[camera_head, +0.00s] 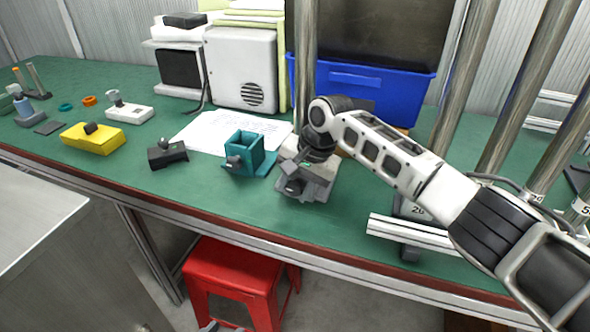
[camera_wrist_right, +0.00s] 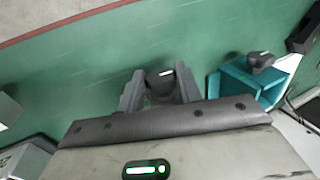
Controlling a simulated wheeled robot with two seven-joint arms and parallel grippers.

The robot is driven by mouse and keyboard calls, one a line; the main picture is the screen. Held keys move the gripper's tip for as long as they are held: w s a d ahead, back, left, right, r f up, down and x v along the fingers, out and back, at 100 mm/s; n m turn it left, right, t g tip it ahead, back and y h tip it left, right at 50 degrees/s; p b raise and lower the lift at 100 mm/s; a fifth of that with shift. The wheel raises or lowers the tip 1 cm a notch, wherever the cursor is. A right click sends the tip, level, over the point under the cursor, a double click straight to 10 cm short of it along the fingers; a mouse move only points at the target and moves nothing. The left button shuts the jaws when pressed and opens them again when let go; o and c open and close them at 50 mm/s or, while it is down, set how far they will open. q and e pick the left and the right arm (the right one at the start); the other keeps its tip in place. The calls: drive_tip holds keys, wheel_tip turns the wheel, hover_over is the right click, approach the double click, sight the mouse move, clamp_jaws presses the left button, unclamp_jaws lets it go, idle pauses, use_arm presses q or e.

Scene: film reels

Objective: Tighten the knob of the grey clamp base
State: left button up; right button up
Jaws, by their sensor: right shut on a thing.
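The grey clamp base (camera_head: 318,192) sits on the green table, mostly covered by my right gripper. Its dark knob (camera_wrist_right: 160,80) has a small white mark and lies between my two grey fingers in the right wrist view. My right gripper (camera_wrist_right: 160,88) reaches down over the base and is shut on the knob. The gripper also shows in the head view (camera_head: 293,187), where fingers and base are hard to tell apart. Most of the base is hidden under the gripper body in the right wrist view. My left gripper is not in view.
A teal clamp base (camera_head: 244,153) with its own knob stands just left, close to the gripper. A black block (camera_head: 168,154) and a yellow block (camera_head: 93,138) lie further left. Metal posts (camera_head: 305,70) and a blue crate (camera_head: 375,92) stand behind. The table front edge is near.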

drive_tip(key=shift+s+d+r+y+p, duration=0.1)
drive_tip(key=shift+r+y+p, duration=0.35)
drive_tip(key=shift+p, duration=0.8)
drive_tip(key=shift+d+f+t+y+p, duration=0.1)
drive_tip(key=shift+f+t+y+p, duration=0.25)
drive_tip(key=shift+y+p, duration=0.4)
drive_tip(key=shift+d+f+t+y, duration=0.1)
drive_tip(key=shift+f+t+y, duration=0.25)
drive_tip(key=shift+y, duration=1.05)
drive_tip(key=o, duration=1)
drive_tip(key=shift+r, duration=0.1)
drive_tip(key=p+v, duration=0.1)
drive_tip(key=v, duration=1.5)
drive_tip(key=shift+s+f, duration=0.15)
drive_tip(key=shift+f, duration=0.1)
